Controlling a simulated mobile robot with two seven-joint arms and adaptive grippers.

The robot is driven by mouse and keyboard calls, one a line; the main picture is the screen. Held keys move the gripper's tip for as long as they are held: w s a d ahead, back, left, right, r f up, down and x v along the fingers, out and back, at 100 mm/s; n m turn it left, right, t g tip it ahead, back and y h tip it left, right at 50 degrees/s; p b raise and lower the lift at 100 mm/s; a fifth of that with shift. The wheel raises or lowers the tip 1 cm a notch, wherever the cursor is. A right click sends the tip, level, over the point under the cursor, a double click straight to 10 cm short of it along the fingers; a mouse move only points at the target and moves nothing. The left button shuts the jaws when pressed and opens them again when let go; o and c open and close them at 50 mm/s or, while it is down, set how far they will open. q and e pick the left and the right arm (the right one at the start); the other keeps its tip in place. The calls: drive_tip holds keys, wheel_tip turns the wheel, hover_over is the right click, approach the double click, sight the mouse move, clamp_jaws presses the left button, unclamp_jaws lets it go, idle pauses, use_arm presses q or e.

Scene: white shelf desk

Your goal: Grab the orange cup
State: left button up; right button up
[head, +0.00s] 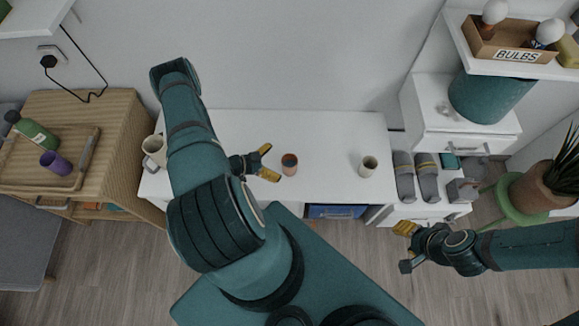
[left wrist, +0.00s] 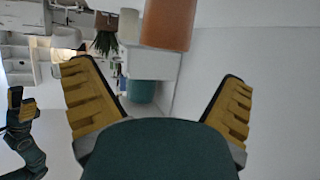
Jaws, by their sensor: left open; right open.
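The orange cup (head: 289,163) stands on the white desk (head: 330,130), near its middle. In the left wrist view the orange cup (left wrist: 168,25) shows at the top, cut off by the frame edge, beyond and between the fingers. My left gripper (head: 270,163) is open and empty, just left of the cup, with its yellow fingers pointing towards it. A small gap shows between fingertips and cup. The open fingers also frame the left wrist view (left wrist: 158,90). My right gripper (head: 405,247) is open and empty, off the desk's front right.
A pale cup (head: 368,166) stands further right on the desk. Pale mugs (head: 152,150) stand at its left end, beside my left arm. A white drawer unit (head: 455,130) and slippers (head: 427,175) are to the right. The desk between the two cups is clear.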

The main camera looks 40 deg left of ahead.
sight(296, 160)
use_arm(q)
drive_tip(key=shift+a+f+b+x, duration=0.1)
drive_tip(key=shift+b+x, duration=0.1)
drive_tip(key=shift+x, duration=1.2)
drive_tip(key=shift+a+f+b+x, duration=0.15)
drive_tip(key=shift+b+x, duration=0.1)
drive_tip(key=shift+x, duration=1.15)
drive_tip(key=shift+a+f+b+x, duration=0.1)
drive_tip(key=shift+b+x, duration=0.1)
drive_tip(key=shift+x, duration=1.15)
drive_tip(key=c, duration=1.4)
